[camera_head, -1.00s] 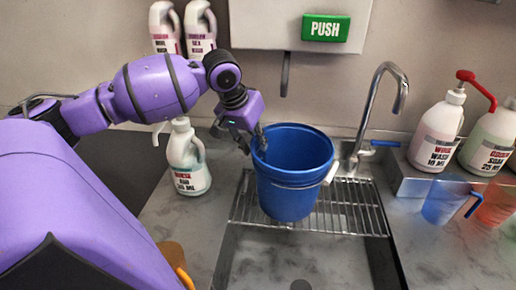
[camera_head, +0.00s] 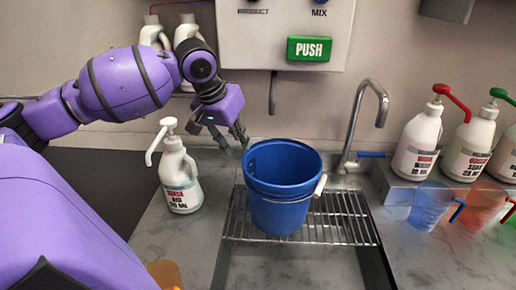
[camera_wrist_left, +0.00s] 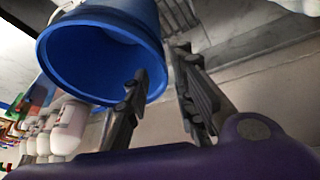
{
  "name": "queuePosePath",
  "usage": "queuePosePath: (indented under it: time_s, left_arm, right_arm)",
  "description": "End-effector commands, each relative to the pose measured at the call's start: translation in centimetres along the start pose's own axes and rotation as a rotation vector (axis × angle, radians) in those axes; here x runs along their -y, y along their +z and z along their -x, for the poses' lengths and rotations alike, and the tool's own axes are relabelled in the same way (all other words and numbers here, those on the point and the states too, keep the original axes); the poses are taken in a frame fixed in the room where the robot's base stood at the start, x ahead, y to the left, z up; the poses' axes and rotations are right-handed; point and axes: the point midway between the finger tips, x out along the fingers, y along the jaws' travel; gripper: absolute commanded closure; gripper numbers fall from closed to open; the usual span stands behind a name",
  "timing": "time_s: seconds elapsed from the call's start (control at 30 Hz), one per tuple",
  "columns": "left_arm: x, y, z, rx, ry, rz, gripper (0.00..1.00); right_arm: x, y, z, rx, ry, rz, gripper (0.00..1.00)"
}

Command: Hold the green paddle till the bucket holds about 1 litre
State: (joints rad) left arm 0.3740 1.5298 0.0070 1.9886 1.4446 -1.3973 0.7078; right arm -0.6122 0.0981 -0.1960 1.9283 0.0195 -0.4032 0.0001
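The green paddle (camera_head: 309,48), marked PUSH, is on the front of a pale wall dispenser box in the head view. The blue bucket (camera_head: 283,205) stands upright on a wire rack below the dispenser's dark spout (camera_head: 272,95). Its visible inside looks empty, but its bottom is hidden. My left gripper (camera_head: 230,142) is just left of and above the bucket's rim, apart from the paddle. My right gripper is not in view.
A white pump bottle (camera_head: 181,180) stands left of the bucket. A curved tap (camera_head: 352,125) rises behind it on the right. More pump bottles (camera_head: 418,145) and coloured jugs (camera_head: 429,207) stand at the right. The wire rack (camera_head: 340,222) spans the sink.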

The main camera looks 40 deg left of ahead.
Motion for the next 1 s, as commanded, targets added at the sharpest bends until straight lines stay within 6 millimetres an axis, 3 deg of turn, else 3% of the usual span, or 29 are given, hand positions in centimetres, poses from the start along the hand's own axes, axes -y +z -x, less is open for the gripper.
queuePosePath:
  time_s: [0.03,0.17,0.33,0.4,0.53,0.67,0.87,1.0]
  left_arm:
    - [0.0,0.0,0.0,0.000,0.000,0.000,0.83]
    - [0.0,-0.1,0.1,-0.002,0.001,0.000,1.00]
    - [0.8,-0.6,1.6,-0.015,-0.051,-0.022,1.00]
    - [2.1,-0.8,2.5,-0.037,-0.137,-0.068,1.00]
    - [5.3,-3.6,5.2,-0.195,-0.372,-0.216,1.00]
    - [6.7,-7.0,8.7,-0.379,-0.564,-0.389,1.00]
    - [4.7,-10.8,14.2,-0.646,-0.759,-0.702,1.00]
    - [0.9,-11.7,17.0,-0.808,-0.829,-0.953,1.00]
  right_arm:
    - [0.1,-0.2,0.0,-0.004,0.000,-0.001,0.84]
    - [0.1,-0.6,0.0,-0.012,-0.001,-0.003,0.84]
    - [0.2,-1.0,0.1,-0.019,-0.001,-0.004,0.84]
    - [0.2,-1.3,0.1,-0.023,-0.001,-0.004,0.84]
    - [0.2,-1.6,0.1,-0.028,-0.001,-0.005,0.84]
    - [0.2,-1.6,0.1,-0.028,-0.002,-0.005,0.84]
    - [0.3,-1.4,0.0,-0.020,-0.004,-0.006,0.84]
    - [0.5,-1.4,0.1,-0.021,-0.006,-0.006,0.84]
